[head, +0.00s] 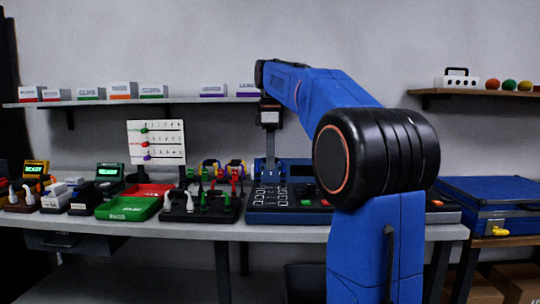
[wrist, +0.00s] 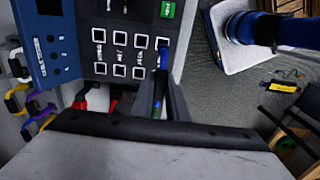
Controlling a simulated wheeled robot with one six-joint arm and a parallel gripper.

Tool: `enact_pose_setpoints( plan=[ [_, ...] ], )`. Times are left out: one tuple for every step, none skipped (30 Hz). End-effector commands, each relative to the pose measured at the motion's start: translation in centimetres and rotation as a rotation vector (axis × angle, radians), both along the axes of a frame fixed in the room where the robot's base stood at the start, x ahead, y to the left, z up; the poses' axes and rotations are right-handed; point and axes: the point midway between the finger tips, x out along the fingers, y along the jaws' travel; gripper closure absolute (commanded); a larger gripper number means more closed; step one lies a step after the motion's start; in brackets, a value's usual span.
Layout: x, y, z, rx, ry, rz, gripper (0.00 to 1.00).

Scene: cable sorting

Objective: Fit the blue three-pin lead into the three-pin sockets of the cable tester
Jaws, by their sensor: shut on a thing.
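The cable tester (head: 285,215) is a dark panel on the bench with square sockets in rows; its panel also fills the upper middle of the wrist view (wrist: 128,54). My gripper (wrist: 161,82) is shut on the blue three-pin lead (wrist: 163,60), at the right end of the socket rows. The lead's blue end is at or just above the right-hand sockets; I cannot tell whether its pins are in. The fingers hide part of it. In the head view my gripper (head: 269,145) points down over the tester; the lead is too small to make out clearly.
A rack of plugs (head: 203,207) with coloured cable loops stands left of the tester. Beyond it are a green tray (head: 128,209) and meters. A blue case (head: 490,195) lies at the right. A blue unit (wrist: 47,42) with round holes adjoins the panel.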

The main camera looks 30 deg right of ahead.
Motion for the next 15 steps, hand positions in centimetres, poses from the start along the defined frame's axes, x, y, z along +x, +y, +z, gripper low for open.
enact_pose_setpoints(
  plan=[
    [0.0,0.0,-0.2,0.000,0.000,0.000,1.00],
    [0.0,0.0,-0.4,0.000,0.000,0.000,1.00],
    [0.0,0.0,-0.6,0.000,0.000,0.000,1.00],
    [0.0,0.0,-0.8,-0.001,-0.001,0.000,1.00],
    [0.0,0.0,-1.0,0.000,0.000,0.000,1.00],
    [-0.1,0.0,-1.4,0.000,0.000,0.000,1.00],
    [-0.1,0.0,-1.6,0.000,0.000,0.000,1.00],
    [-0.1,0.0,-1.8,0.000,0.000,0.000,1.00],
    [0.0,0.0,-2.2,0.000,0.000,0.000,1.00],
    [0.0,0.0,-2.4,0.000,0.000,0.000,1.00],
    [0.0,0.0,-2.7,0.000,0.000,0.000,1.00],
    [0.0,0.0,-3.0,0.000,0.000,0.000,1.00],
    [0.0,0.0,-3.2,0.000,0.000,0.000,1.00],
    [0.0,0.0,-3.4,0.000,0.000,0.000,1.00],
    [0.0,0.0,-3.7,0.000,0.000,0.000,1.00]
  ],
)
